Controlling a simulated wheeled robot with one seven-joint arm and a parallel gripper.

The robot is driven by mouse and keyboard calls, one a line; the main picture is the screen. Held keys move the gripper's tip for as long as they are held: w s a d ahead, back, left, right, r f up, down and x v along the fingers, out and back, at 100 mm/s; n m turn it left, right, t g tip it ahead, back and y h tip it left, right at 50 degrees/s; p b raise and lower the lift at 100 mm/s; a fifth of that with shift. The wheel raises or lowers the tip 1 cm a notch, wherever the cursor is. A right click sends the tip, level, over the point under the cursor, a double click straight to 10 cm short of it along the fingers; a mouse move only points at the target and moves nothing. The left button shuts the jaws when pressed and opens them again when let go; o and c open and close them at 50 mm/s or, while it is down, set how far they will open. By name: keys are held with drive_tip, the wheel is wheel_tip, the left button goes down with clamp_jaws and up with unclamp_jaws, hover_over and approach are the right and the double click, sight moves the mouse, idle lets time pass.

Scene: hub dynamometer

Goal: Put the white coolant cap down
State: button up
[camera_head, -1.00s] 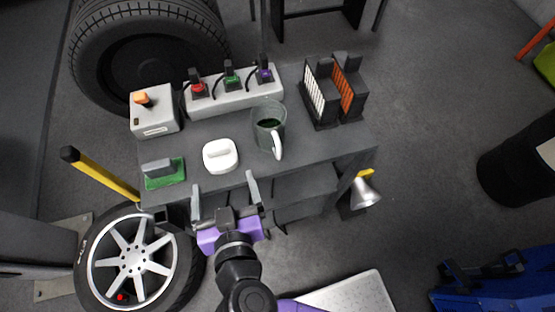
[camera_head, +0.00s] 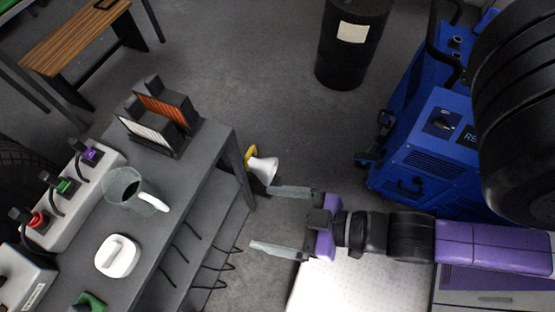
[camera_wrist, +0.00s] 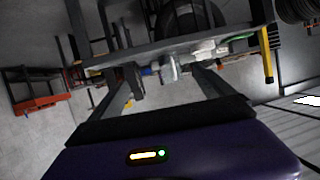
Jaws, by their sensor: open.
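The white coolant cap (camera_head: 116,256) rests on the grey bench top (camera_head: 140,228) in the head view, at the lower left. It is a rounded white piece with a raised grip bar. My gripper (camera_head: 272,218) is open and empty, off to the right of the bench and clear of the cap. In the wrist view my gripper's two fingers (camera_wrist: 162,88) are spread apart, with the bench edge beyond them. A small white shape shows near the bench edge there, but I cannot tell for certain that it is the cap.
A clear mug (camera_head: 122,186) stands beside the cap. A socket strip (camera_head: 82,196) with coloured plugs runs along the bench's left side. Two filter-like blocks (camera_head: 158,118) stand at the far end. A silver horn (camera_head: 262,168) hangs off the bench side. A blue machine (camera_head: 430,140) stands right.

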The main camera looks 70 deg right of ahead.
drive_tip(key=s+d+r+m+t+h, duration=0.1)
drive_tip(key=s+d+r, duration=0.2)
drive_tip(key=r, duration=0.2)
drive_tip(key=shift+d+h, duration=0.3)
drive_tip(key=shift+d, duration=0.1)
